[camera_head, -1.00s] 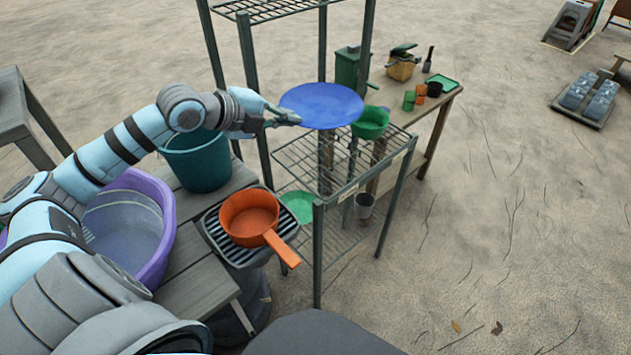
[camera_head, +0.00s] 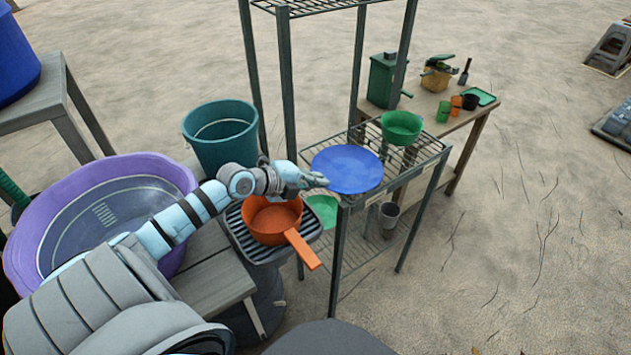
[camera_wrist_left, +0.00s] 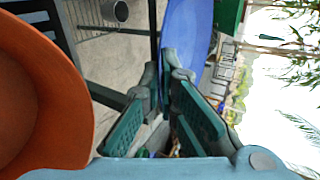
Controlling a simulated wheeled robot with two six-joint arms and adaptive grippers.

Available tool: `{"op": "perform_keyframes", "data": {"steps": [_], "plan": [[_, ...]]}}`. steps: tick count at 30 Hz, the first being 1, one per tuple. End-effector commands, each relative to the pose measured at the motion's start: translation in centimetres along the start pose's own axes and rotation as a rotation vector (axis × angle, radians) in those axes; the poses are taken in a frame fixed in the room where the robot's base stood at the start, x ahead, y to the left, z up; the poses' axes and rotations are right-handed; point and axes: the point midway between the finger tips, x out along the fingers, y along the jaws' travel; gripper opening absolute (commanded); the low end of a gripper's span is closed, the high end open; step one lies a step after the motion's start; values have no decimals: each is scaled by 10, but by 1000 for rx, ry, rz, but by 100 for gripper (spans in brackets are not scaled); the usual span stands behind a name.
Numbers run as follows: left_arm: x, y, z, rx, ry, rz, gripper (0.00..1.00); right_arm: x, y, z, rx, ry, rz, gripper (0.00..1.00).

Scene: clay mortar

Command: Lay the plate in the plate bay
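The blue plate (camera_head: 347,168) is roughly level over the front left part of the wire rack's middle shelf (camera_head: 408,160). I cannot tell whether it touches the wires. My left gripper (camera_head: 318,180) is at the plate's left rim. In the left wrist view, the fingers (camera_wrist_left: 167,80) are close together on the rim of the plate (camera_wrist_left: 185,35). The plate bay is not clearly marked out; the plate hides part of the shelf. My right gripper is not in view.
A green bowl (camera_head: 402,127) stands on the same shelf, right behind the plate. Rack posts rise behind and left. An orange pan (camera_head: 273,218) on a dark ribbed rack is below my left wrist. A teal bucket (camera_head: 220,140) and a purple tub (camera_head: 165,172) stand left.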

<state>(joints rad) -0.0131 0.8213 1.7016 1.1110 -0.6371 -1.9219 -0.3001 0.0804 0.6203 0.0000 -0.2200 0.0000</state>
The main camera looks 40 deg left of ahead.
Motion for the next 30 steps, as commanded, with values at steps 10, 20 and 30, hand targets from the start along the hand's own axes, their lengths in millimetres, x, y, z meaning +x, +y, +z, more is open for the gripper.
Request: {"op": "perform_keyframes", "data": {"steps": [10,20,30], "plan": [[1,1,0,-1,0,0,25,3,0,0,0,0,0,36],[-2,-2,0,0,0,1,25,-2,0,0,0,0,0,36],[-83,-6,-1,5,5,12,25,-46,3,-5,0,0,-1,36]]}}
